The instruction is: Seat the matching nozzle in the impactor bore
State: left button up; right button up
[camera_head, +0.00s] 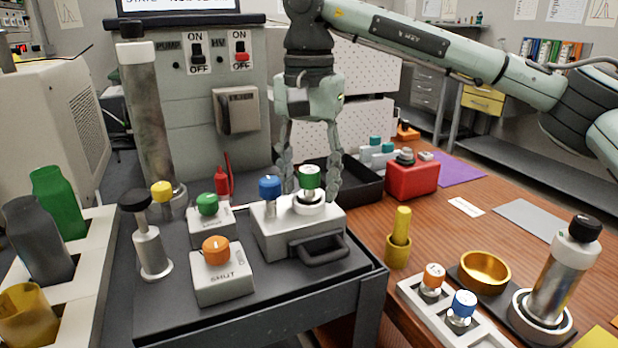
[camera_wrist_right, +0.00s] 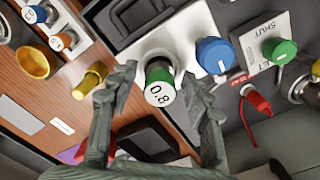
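The green-banded nozzle (camera_head: 309,180), labelled 0.8 in the right wrist view (camera_wrist_right: 159,88), stands upright at a white ring on the impactor block (camera_head: 280,242). How deep it sits in the bore cannot be told. My right gripper (camera_head: 309,193) comes down from above, with its fingers spread on either side of the nozzle. The right wrist view shows gaps between the fingers and the nozzle. An orange nozzle (camera_head: 432,280) and a blue nozzle (camera_head: 462,306) stand in a white rack (camera_head: 410,290). My left gripper is not in view.
A blue knob (camera_head: 269,187) stands beside the nozzle on the block. Orange (camera_head: 216,249) and green (camera_head: 207,204) valve knobs are to the left. A black tray (camera_head: 365,190) and red box (camera_head: 412,180) lie behind and right. A gold bowl (camera_head: 485,270) sits near the rack.

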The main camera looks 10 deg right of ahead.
aim_at(309, 170)
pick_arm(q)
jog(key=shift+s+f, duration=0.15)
pick_arm(e)
jog(key=shift+r, duration=0.65)
notch_tip(309, 170, up, 10)
jog(key=shift+f+p, duration=0.1)
jog(key=shift+p, duration=0.3)
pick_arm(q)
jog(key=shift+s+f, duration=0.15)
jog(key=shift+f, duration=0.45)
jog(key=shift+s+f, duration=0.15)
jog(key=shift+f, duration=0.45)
pick_arm(e)
jog(key=shift+r, duration=0.65)
